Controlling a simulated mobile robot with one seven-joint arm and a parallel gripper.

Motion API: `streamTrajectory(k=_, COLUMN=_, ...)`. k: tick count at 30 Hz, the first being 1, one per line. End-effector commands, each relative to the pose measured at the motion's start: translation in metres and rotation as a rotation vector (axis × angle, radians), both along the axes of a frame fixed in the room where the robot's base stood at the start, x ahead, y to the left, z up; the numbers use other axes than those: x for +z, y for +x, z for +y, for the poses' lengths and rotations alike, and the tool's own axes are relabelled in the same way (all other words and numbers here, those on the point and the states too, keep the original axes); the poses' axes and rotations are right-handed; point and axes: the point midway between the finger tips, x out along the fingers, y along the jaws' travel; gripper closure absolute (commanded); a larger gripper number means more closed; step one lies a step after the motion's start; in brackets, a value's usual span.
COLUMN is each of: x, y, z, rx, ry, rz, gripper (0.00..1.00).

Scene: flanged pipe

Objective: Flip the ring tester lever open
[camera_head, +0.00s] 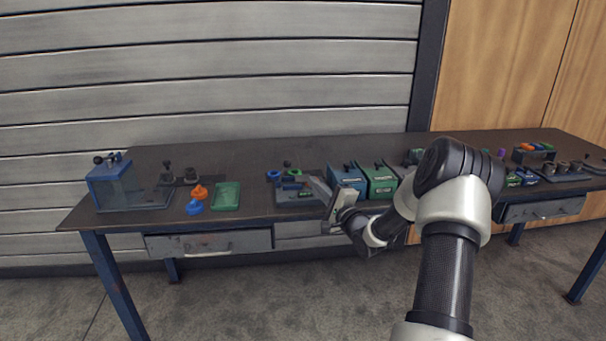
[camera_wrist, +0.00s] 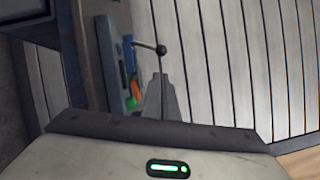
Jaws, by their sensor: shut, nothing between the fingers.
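In the wrist view a thin metal lever (camera_wrist: 147,46) with a round black knob (camera_wrist: 161,50) stands out from a blue part beside a grey plate (camera_wrist: 112,62). My gripper (camera_wrist: 160,78) is shut and empty, its fingertips pointing toward the lever; in the picture a gap shows between them and the knob. In the head view my gripper (camera_head: 312,181) is low over the front half of the bench, beside a grey fixture (camera_head: 292,196) with blue and green parts. The lever is too small to make out surely there, and my gripper partly covers the fixture.
On the bench (camera_head: 140,212), a blue box (camera_head: 108,178) with a clear side and black knob stands far left. An orange piece (camera_head: 200,191), a blue piece (camera_head: 194,207) and a green tray (camera_head: 226,197) lie nearby. A blue bin (camera_head: 347,177) and green bin (camera_head: 381,181) stand behind my wrist.

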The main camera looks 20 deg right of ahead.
Motion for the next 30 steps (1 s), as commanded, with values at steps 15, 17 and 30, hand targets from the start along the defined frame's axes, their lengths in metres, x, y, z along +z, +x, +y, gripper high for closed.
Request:
streamTrajectory(k=15, x=0.008, y=0.079, z=0.010, rx=0.002, ry=-0.003, rz=-0.001, gripper=1.00)
streamTrajectory(k=17, x=0.009, y=0.086, z=0.011, rx=0.002, ry=-0.003, rz=-0.001, gripper=1.00)
streamTrajectory(k=30, x=0.011, y=0.097, z=0.012, rx=0.000, ry=-0.001, rz=0.002, gripper=1.00)
